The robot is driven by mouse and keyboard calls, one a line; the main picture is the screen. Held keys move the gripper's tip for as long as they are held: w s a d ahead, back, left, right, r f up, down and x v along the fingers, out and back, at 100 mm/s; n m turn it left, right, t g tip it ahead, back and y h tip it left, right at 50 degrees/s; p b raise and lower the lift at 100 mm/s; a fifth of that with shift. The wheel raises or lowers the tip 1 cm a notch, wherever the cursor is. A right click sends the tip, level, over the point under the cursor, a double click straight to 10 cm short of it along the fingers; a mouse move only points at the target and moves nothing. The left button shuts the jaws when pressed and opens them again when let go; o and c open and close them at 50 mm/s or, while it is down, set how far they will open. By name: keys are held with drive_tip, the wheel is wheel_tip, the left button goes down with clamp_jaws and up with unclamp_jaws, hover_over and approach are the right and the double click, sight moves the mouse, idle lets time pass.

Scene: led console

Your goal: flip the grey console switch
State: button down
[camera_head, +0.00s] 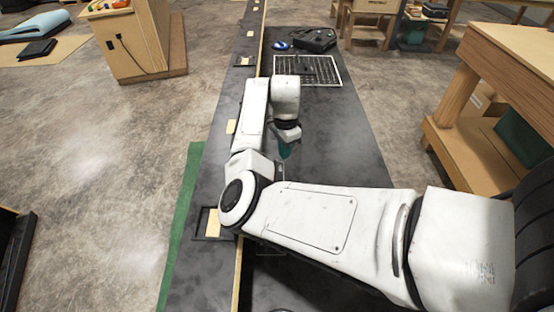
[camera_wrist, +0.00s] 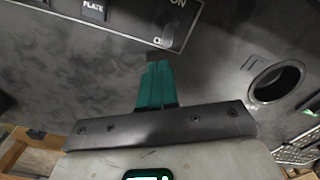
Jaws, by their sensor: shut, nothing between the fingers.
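In the wrist view, my gripper (camera_wrist: 157,66) has its teal fingers pressed together with nothing between them. The fingertips lie just below a framed panel marked "ON" (camera_wrist: 174,8). A small grey switch (camera_wrist: 168,36) appears on that panel, close above the fingertips. The lower label is partly covered, and I cannot tell which way the switch is set or whether the fingers touch it. In the head view, the teal fingers of my gripper (camera_head: 285,151) point down over the dark bench surface; the switch cannot be made out there.
A "PLATE" label (camera_wrist: 93,8) and a round hole (camera_wrist: 277,82) are on the grey console face. In the head view, a gridded panel (camera_head: 320,70), a black object (camera_head: 313,40) and a blue object (camera_head: 281,45) lie farther along the bench. A wooden workbench (camera_head: 480,130) stands at right.

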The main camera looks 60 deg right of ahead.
drive_tip(key=shift+f, duration=0.25)
drive_tip(key=shift+f, duration=0.35)
drive_tip(key=shift+f+b, duration=0.25)
drive_tip(key=shift+b, duration=0.05)
